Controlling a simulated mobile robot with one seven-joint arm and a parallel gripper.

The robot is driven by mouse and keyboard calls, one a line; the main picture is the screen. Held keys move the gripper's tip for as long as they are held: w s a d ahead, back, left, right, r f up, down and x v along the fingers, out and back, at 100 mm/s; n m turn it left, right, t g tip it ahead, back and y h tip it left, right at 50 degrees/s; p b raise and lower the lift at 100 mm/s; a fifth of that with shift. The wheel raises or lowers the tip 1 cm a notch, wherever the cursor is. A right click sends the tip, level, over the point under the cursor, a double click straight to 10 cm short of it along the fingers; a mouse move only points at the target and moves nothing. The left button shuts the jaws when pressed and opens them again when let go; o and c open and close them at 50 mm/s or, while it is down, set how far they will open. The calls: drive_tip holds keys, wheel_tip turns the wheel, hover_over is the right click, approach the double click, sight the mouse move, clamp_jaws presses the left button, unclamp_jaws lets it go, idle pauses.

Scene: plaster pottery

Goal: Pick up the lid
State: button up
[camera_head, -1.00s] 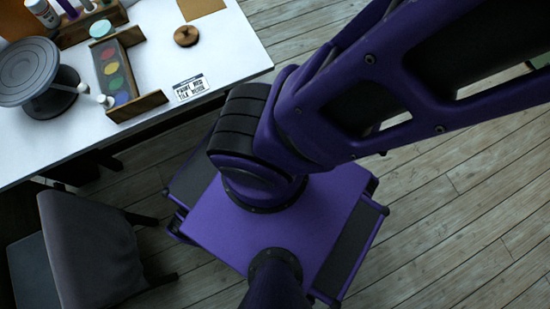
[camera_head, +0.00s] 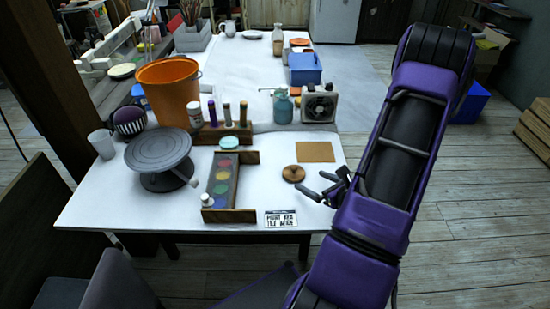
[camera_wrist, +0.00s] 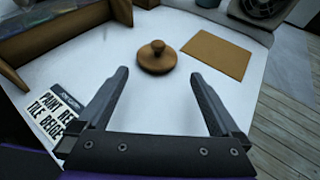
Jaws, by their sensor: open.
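The lid (camera_head: 293,173) is a round, flat brown disc with a small knob on top. It lies on the white table (camera_head: 110,205), near its right side. In the wrist view the lid (camera_wrist: 157,57) sits knob up, ahead of the fingertips and roughly midway between them. My gripper (camera_head: 318,187) is at the table's right edge, to the right of the lid and slightly nearer. Its fingers are spread in the wrist view (camera_wrist: 158,75), with nothing between them. The lid is apart from both fingers and fully visible.
A tan square sheet (camera_head: 315,152) lies just behind the lid. A printed card (camera_head: 281,219) is at the front edge. A wooden paint tray (camera_head: 222,185), a turntable (camera_head: 158,152), an orange bucket (camera_head: 170,90), a teal jar (camera_head: 283,107) and a small fan (camera_head: 319,104) stand around.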

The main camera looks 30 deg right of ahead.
sight(295, 173)
drive_tip(key=shift+w+a+f, duration=0.1)
drive_tip(key=shift+w+a, duration=0.15)
drive_tip(key=shift+w, duration=0.3)
drive_tip(key=shift+x, duration=3.05)
drive_tip(key=c, duration=1.1)
drive_tip(key=shift+o, duration=0.2)
